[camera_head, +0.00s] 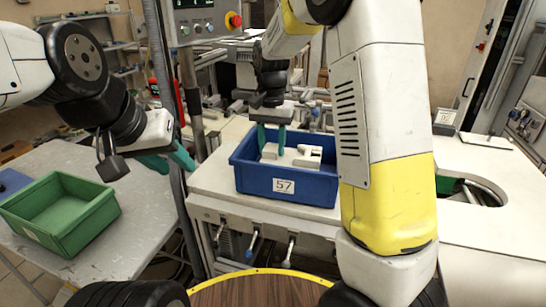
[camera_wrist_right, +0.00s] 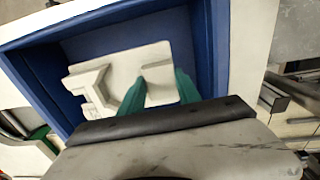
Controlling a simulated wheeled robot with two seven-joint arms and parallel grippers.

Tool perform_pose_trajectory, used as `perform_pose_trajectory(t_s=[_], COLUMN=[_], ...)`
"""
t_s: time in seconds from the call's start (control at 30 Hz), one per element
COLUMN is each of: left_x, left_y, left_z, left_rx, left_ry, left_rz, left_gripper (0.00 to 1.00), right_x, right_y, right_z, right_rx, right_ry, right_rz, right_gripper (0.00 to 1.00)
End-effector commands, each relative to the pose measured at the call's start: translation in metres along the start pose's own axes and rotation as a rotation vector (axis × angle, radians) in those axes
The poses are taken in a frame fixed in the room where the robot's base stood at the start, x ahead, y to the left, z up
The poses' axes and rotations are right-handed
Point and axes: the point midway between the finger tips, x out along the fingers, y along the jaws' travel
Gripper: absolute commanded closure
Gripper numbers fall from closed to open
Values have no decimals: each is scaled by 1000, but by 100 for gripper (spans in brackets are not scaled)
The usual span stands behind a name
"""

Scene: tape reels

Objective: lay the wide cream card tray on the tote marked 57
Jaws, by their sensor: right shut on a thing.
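The blue tote marked 57 (camera_head: 285,186) stands on the white work surface, its number on the front wall. The cream card tray (camera_head: 307,156) is inside the tote, between its walls, and also shows with its notched edge in the right wrist view (camera_wrist_right: 98,88). My right gripper (camera_head: 271,152) reaches down into the tote with its teal fingers shut on the tray; the fingers show in the right wrist view (camera_wrist_right: 160,88). I cannot tell whether the tray touches the tote floor. My left gripper (camera_head: 168,161) is empty, its teal fingers apart, left of the tote.
An empty green tote (camera_head: 62,228) sits on the grey table at left. A blue item (camera_head: 12,181) lies behind it. A post stands between the two tables. The white surface right of my right arm has a rounded opening (camera_head: 475,190).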

Motion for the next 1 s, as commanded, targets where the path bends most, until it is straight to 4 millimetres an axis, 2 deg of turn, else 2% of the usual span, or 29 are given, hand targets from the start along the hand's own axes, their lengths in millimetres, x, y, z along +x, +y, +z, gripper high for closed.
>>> perform_pose_trajectory(t_s=[0.1, 0.27, 0.5, 0.83, 0.87, 0.97, 1.0], left_x=[0, 0, 0, 0, 0, 0, 0], left_y=[0, 0, 0, 0, 0, 0, 0], left_z=[0, 0, 0, 0, 0, 0, 0], left_rx=[0, 0, 0, 0, 0, 0, 0], left_ry=[0, 0, 0, 0, 0, 0, 0], left_rz=[0, 0, 0, 0, 0, 0, 0], left_gripper=[64, 64, 64, 64, 64, 64, 64], right_x=[17, 28, 59, 62, 62, 61, 61], right_y=[0, 0, 1, 0, 0, 0, 0], right_z=[0, 0, 0, 0, 0, 0, 0], right_rx=[1, 1, 1, 1, 1, 1, 1], right_ry=[-2, -1, -1, 0, 0, 0, 0], right_rz=[1, 0, 1, 0, 0, 0, 0], right_gripper=[100, 100, 100, 100, 58, 39, 39])
